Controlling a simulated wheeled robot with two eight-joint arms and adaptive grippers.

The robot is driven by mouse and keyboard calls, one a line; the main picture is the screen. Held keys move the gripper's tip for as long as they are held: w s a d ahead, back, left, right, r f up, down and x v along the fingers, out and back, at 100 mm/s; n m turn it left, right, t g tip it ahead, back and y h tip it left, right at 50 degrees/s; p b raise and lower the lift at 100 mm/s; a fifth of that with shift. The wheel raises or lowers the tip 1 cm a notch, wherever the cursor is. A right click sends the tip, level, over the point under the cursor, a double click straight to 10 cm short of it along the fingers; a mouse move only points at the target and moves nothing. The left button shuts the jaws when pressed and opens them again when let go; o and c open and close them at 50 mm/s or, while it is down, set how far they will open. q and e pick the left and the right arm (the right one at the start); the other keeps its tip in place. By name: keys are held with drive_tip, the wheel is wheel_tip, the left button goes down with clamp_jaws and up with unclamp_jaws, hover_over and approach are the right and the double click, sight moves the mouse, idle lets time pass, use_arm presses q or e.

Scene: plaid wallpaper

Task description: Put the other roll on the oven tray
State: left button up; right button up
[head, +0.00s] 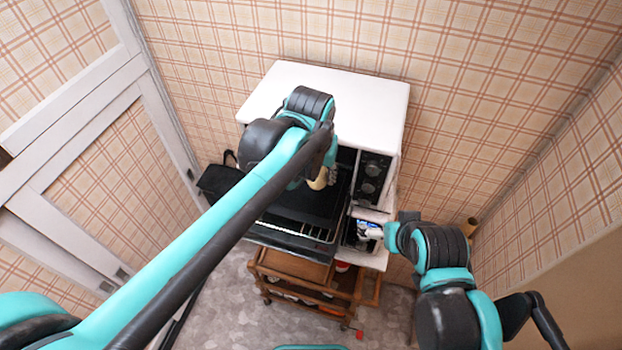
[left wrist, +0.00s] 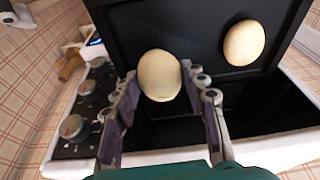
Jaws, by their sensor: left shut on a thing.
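My left gripper (head: 322,182) reaches over the oven. It is shut on a pale oval roll (left wrist: 160,76), which sits between the fingertips in the left wrist view. In the head view this roll (head: 318,180) shows only in part below the gripper. The black oven tray (left wrist: 205,22) lies under and beyond the held roll; whether the roll touches it I cannot tell. A second roll (left wrist: 243,42) lies on the tray, to the right of the held one. My right gripper (head: 375,231) is at the oven's right side, small and partly hidden, beside a blue and white thing.
The white oven (head: 335,95) has a column of dark knobs (head: 372,180) to the right of its opening. A wooden trolley (head: 300,272) stands below. A black container (head: 217,182) is at the left. Plaid walls close in behind and at the right.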

sight(312, 191)
use_arm(q)
drive_tip(key=shift+w+a+f, duration=0.6)
drive_tip(key=shift+w, duration=0.2)
drive_tip(key=f, duration=0.2)
drive_tip(key=shift+s+f+p, duration=0.4)
drive_tip(key=shift+f, duration=0.4)
drive_tip(key=shift+w+f, duration=0.15)
drive_tip(key=shift+w, duration=0.1)
drive_tip(key=shift+s+f, duration=0.1)
drive_tip(key=o, duration=0.8)
drive_tip(key=shift+s, duration=0.1)
drive_tip(key=o, duration=0.4)
drive_tip(key=shift+c, duration=0.2)
use_arm(e)
drive_tip(key=shift+w+r, duration=0.15)
drive_tip(key=shift+r, duration=0.2)
